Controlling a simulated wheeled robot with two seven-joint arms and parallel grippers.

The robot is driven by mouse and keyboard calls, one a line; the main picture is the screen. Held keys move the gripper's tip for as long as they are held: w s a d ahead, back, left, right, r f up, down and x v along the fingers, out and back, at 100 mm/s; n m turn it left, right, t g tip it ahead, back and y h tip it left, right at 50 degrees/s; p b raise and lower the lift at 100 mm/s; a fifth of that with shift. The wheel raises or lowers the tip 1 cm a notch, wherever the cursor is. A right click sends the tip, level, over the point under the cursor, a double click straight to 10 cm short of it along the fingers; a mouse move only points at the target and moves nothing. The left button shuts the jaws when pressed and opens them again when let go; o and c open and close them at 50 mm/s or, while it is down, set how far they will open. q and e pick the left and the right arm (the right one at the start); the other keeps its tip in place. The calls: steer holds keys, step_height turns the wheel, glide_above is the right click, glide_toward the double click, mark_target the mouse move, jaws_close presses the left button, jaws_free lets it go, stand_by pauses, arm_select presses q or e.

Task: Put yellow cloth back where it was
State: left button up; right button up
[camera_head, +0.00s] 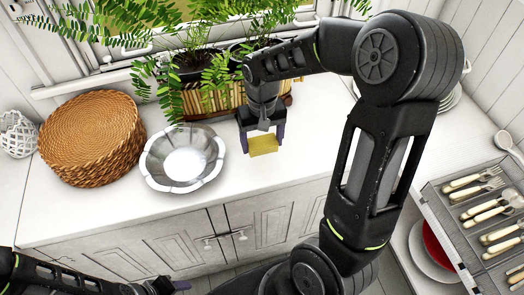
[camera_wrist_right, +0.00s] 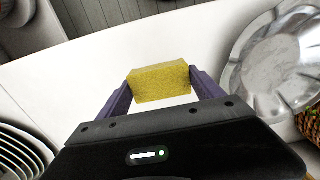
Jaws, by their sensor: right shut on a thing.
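The yellow cloth (camera_head: 263,145) looks like a small flat yellow block. My right gripper (camera_head: 262,138) is shut on it, and the cloth also shows between the two purple fingers in the right wrist view (camera_wrist_right: 159,83). The cloth is over the white counter (camera_head: 225,190), just right of the metal bowl; I cannot tell whether it touches the counter. My left arm shows at the lower left of the head view, with what looks like the left gripper (camera_head: 172,286) at the bottom edge; its jaws cannot be made out.
A fluted metal bowl (camera_head: 183,158) stands left of the cloth, with a round wicker basket (camera_head: 92,137) further left. A wooden planter (camera_head: 222,98) with ferns stands behind. A cutlery tray (camera_head: 480,205) lies at the right. The counter front is clear.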

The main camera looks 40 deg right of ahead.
mark_target(262, 159)
steer(key=shift+f, duration=0.5)
steer(key=shift+f, duration=0.1)
steer(key=shift+f, duration=1.8)
steer(key=shift+f, duration=0.2)
steer(key=o, duration=1.9)
steer(key=shift+r, duration=0.15)
step_height(262, 159, up, 12)
steer(key=shift+r, duration=0.1)
